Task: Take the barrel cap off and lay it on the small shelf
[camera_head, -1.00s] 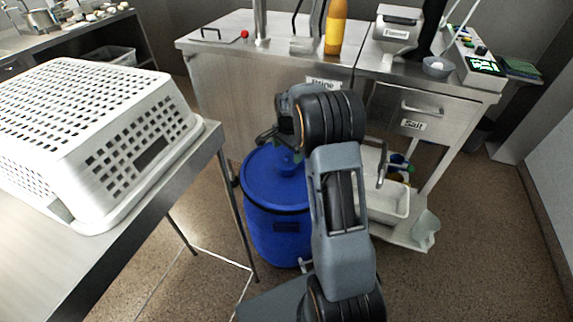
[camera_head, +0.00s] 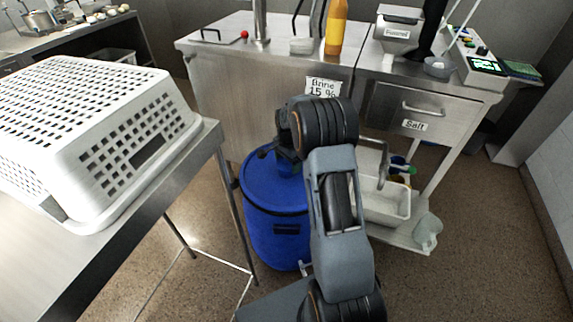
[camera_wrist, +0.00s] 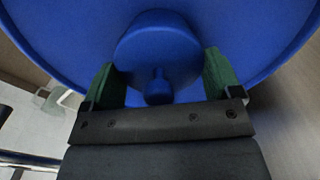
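The blue barrel (camera_head: 272,235) stands on the floor beside the steel counter, partly hidden by my arm. In the wrist view its blue cap (camera_wrist: 158,38) is a round raised disc with a small knob (camera_wrist: 158,88) at its near edge. My gripper (camera_wrist: 161,62) is over the barrel top, with its two green fingers spread on either side of the cap. The fingers look open, and any contact with the cap is not clear. In the head view my gripper (camera_head: 272,152) is mostly hidden behind my wrist. A low shelf (camera_head: 408,240) shows under the salt counter.
A white perforated basket (camera_head: 110,140) sits upside down on the steel table (camera_head: 25,250) at left. The low shelf holds a white tray (camera_head: 388,208) and a pale jug (camera_head: 427,230). The counter (camera_head: 225,45) behind carries an orange bottle (camera_head: 336,28).

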